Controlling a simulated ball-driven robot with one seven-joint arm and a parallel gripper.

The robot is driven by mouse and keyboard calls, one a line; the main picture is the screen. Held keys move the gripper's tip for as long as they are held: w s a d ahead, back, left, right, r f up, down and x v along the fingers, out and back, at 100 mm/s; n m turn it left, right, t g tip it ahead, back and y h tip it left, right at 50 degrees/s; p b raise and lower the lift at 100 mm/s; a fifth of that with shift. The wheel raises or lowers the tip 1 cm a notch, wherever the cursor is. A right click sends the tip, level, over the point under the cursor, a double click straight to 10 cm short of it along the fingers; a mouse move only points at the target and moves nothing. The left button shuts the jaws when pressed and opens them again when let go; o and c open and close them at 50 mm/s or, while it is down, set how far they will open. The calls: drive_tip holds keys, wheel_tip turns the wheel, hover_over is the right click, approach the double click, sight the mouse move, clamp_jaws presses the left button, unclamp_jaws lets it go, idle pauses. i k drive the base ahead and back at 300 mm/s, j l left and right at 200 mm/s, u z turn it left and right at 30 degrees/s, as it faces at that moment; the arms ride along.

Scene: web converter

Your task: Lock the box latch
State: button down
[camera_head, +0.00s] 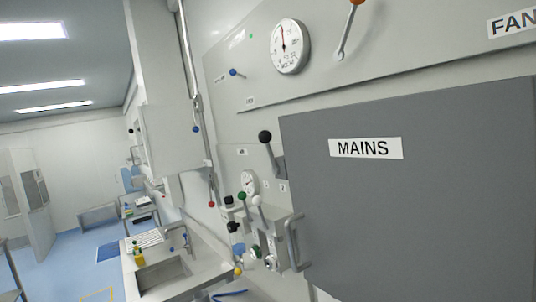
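A grey box door (430,200) labelled MAINS fills the right side of the view and looks flat and closed, though its far edge is out of frame. A pale bar handle (293,243) sits at its left edge. A lever with a black ball knob (265,137) sits beside the door's upper left edge, with its knob up and its dark base against the door edge. I cannot tell for sure whether this lever is the latch. My gripper is not in view.
Several ball-knobbed levers (243,197) and small gauges (250,182) crowd the wall panel left of the door. A large dial (290,46) and an orange-knobbed lever (348,30) are above. A sink (165,274) stands lower left; blue floor lies open beyond.

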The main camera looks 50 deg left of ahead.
sight(265, 136)
drive_tip(key=i+j, duration=0.2)
drive_tip(key=j, duration=0.2)
drive_tip(key=i+j, duration=0.15)
drive_tip(key=j, duration=0.3)
drive_tip(key=i+j, duration=0.2)
drive_tip(key=j, duration=0.2)
drive_tip(key=i+j, duration=0.15)
drive_tip(key=j, duration=0.25)
drive_tip(key=i+j+u, duration=0.1)
drive_tip(key=j, duration=0.3)
drive_tip(key=i, duration=0.1)
